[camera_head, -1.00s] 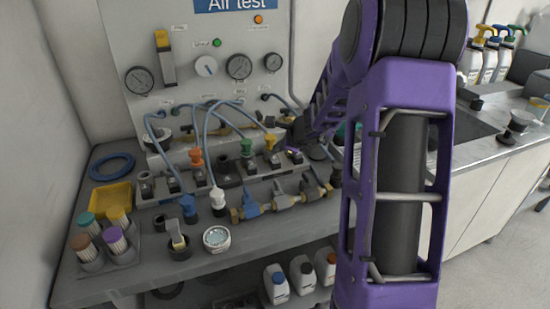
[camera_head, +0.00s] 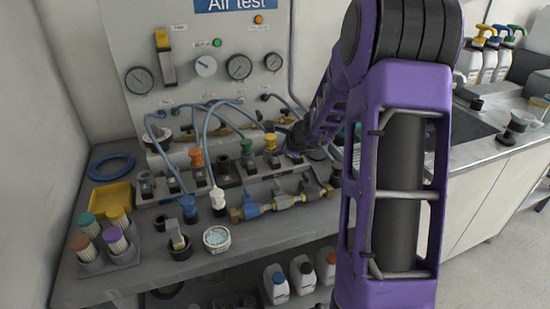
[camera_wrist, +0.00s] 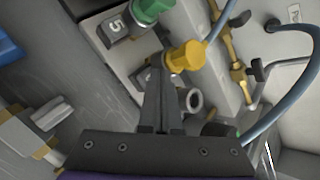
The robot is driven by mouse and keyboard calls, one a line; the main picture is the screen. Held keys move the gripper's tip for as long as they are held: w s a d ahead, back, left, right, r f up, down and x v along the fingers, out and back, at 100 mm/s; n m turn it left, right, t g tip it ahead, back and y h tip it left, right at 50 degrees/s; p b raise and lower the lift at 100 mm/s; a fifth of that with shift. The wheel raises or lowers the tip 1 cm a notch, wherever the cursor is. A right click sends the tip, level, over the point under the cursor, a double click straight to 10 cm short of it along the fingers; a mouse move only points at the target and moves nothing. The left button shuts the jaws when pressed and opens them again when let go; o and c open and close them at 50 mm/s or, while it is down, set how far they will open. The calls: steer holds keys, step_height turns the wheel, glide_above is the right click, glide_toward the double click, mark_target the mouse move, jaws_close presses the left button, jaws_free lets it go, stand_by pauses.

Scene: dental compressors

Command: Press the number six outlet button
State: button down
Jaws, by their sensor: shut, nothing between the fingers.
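The outlet row (camera_head: 180,196) runs along the bench below the gauge panel. In the wrist view, a block marked 5 (camera_wrist: 115,25) sits beside a green connector (camera_wrist: 150,8). A yellow connector (camera_wrist: 186,56) is in the neighbouring outlet, and it also shows in the head view (camera_head: 270,143). My gripper (camera_wrist: 160,68) is shut and empty, its fingertips at the outlet just beside the yellow connector. The fingers cover that outlet's block, so no number six is readable and I cannot tell whether they touch its button.
Blue hoses (camera_head: 205,125) loop above the outlets, and one (camera_wrist: 285,105) curves right of my fingers. A brass valve line (camera_head: 285,201) lies in front of the row. A yellow tray (camera_head: 110,196) and filter cups stand at the left. A sink is at the right.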

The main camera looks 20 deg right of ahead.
mark_target(278, 160)
steer(key=shift+f, duration=0.3)
stand_by(0.4)
steer(key=shift+r+p, duration=0.7)
steer(key=shift+r, duration=0.2)
steer(key=shift+r, duration=0.1)
step_height(278, 160, up, 5)
steer(key=p, duration=0.4)
stand_by(0.6)
